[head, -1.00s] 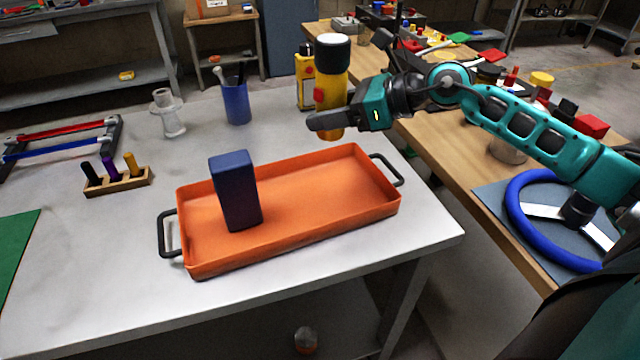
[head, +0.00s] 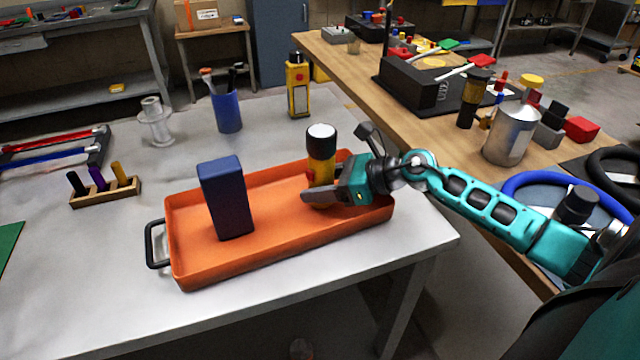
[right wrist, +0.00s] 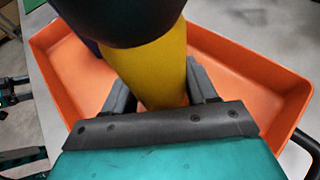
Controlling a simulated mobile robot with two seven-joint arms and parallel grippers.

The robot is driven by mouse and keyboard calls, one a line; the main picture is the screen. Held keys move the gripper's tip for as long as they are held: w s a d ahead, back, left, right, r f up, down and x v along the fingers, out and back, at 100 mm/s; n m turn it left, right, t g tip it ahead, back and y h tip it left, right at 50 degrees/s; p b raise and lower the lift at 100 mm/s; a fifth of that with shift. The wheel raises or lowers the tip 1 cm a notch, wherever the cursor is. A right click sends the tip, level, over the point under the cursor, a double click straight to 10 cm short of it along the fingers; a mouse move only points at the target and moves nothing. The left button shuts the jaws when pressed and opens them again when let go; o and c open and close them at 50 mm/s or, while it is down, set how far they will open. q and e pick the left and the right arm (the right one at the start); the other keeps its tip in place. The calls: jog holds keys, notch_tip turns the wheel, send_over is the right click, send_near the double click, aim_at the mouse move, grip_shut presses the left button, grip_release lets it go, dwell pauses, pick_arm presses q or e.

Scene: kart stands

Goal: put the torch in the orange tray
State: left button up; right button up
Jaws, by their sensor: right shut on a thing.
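The torch (head: 321,150), yellow with a black and white head, is upright in my right gripper (head: 318,196), at the right part of the orange tray (head: 268,254). The gripper is shut on its yellow body, which also shows in the right wrist view (right wrist: 155,70) between the two fingers (right wrist: 162,95). The torch's lower end is hidden by the fingers, so I cannot tell whether it touches the tray floor. The tray lies on the grey table. My left gripper is not in view.
A dark blue block (head: 226,200) stands upright in the tray's left half. Behind the tray are a blue pen cup (head: 227,112), a yellow bottle (head: 298,88) and a clear spool (head: 156,122). A wooden peg holder (head: 104,192) is at left. The front of the table is clear.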

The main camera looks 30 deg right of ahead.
jog(key=shift+f, duration=0.15)
jog(key=o, duration=1.2)
jog(key=shift+r, duration=0.2)
jog(key=v, duration=1.2)
jog(key=shift+a, duration=0.1)
jog(key=shift+s, duration=0.15)
